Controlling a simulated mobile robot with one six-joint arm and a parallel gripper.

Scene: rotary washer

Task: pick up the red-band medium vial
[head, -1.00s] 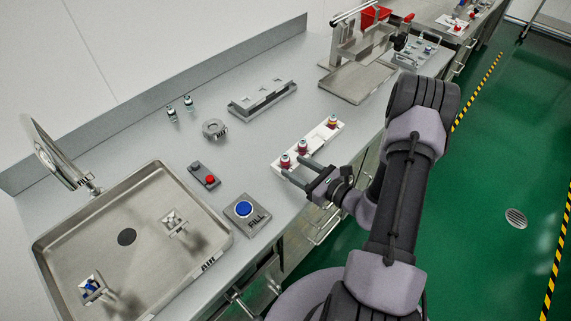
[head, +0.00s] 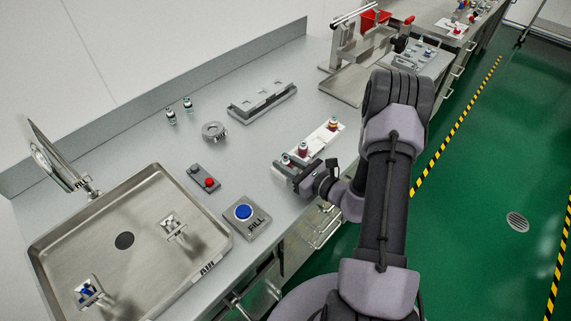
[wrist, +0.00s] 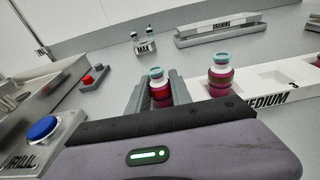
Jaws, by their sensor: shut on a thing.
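The red-band medium vial (wrist: 157,87) has a dark red body, a pale neck and a teal cap. It stands upright at the left end of the white rack (head: 318,137), which is marked MEDIUM in the wrist view. In the head view the vial (head: 285,160) is partly hidden by my gripper (head: 288,168). In the wrist view the two fingers of my gripper (wrist: 158,92) are on either side of the vial, shut on it. Its lower part is hidden by my gripper body.
Two similar vials stand in the rack: one close right (head: 303,149), one farther right (head: 332,125). A blue FILL button (head: 243,211), a box with a red button (head: 208,183) and a steel sink (head: 190,275) are at left. The draining rack (head: 262,101) is behind.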

